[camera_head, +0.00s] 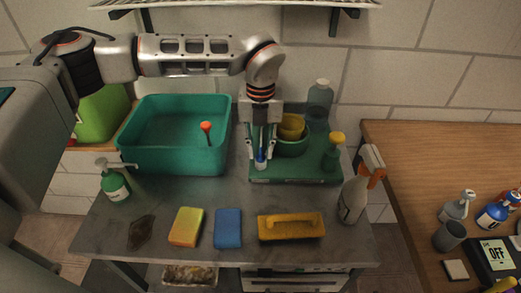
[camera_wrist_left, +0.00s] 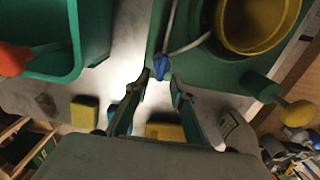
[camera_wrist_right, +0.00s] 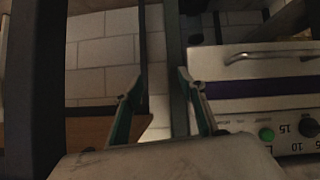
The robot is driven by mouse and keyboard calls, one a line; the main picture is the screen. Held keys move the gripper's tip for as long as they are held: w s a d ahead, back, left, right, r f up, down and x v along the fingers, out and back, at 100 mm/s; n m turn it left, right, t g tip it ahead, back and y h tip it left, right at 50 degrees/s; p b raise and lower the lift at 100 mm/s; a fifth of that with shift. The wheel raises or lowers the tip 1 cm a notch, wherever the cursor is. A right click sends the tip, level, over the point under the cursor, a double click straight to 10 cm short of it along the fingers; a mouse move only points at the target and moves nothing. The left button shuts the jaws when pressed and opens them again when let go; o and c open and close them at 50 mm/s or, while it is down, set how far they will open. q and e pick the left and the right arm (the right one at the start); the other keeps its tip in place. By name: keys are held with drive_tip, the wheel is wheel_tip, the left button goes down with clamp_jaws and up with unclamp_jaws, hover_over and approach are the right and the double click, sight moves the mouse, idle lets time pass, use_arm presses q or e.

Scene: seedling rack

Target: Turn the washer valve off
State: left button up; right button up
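A small blue handle (camera_head: 261,158), which looks like the valve, is at the left part of the green tray (camera_head: 310,176). In the left wrist view the blue handle (camera_wrist_left: 161,67) is near a thin pale hose, just at the mouth of my left gripper (camera_wrist_left: 158,78). The fingers are apart with the handle between or just beyond the tips; contact cannot be told. In the head view my left gripper (camera_head: 262,152) points down over it. My right gripper (camera_wrist_right: 158,76) is open and empty, facing an appliance front (camera_wrist_right: 260,75) with a purple band and knobs.
A green basin (camera_head: 140,165) with a red-topped tool stands at left. Pots (camera_head: 292,127) and a yellow-knobbed brush (camera_head: 336,140) are on the tray. A display (camera_head: 497,254) at right reads OFF.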

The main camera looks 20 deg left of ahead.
use_arm(q)
drive_tip(key=shift+f, duration=0.65)
clamp_jaws()
